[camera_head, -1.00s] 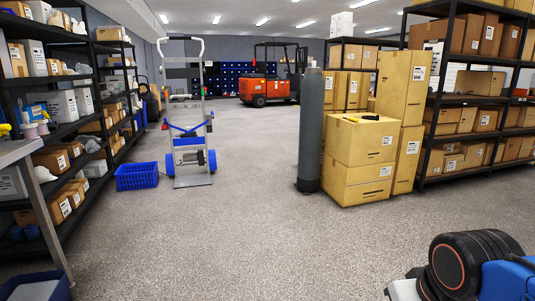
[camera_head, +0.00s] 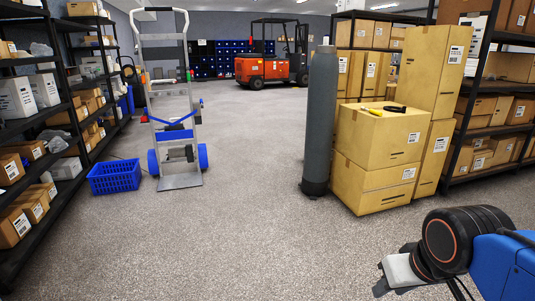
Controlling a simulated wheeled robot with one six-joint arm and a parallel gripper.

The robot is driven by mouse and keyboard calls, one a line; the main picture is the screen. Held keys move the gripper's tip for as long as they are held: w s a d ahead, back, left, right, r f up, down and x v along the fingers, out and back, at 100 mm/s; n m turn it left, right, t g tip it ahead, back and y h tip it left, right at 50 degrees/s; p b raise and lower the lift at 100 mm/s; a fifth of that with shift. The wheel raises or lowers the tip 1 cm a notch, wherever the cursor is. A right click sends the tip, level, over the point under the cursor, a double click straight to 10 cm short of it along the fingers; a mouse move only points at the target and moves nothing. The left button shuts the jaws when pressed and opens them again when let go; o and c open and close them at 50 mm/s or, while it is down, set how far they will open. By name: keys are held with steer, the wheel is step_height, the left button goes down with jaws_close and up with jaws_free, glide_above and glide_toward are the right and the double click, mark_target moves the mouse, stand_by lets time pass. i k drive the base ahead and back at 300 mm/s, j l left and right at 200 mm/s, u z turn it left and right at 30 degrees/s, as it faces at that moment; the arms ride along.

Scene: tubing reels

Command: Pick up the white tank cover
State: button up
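I cannot make out a white tank cover for certain in the head view. A tall grey gas tank (camera_head: 320,125) stands upright on the floor right of centre, beside the stacked boxes. My gripper (camera_head: 392,278) is at the lower right, low in the picture. Only a pale grey part of it and some dark edges show, so its fingers cannot be told as open or shut. Nothing is seen held in it. It is nearer to me than the tank and apart from it.
Cardboard boxes (camera_head: 376,155) with tools on top stand by the tank. A hand truck (camera_head: 180,130) and a blue basket (camera_head: 115,178) stand left of centre. Loaded shelves (camera_head: 62,110) line the left; more stand right. An orange forklift (camera_head: 262,68) is behind. The middle floor is clear.

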mark_target(325, 38)
steer(key=i, duration=3.4)
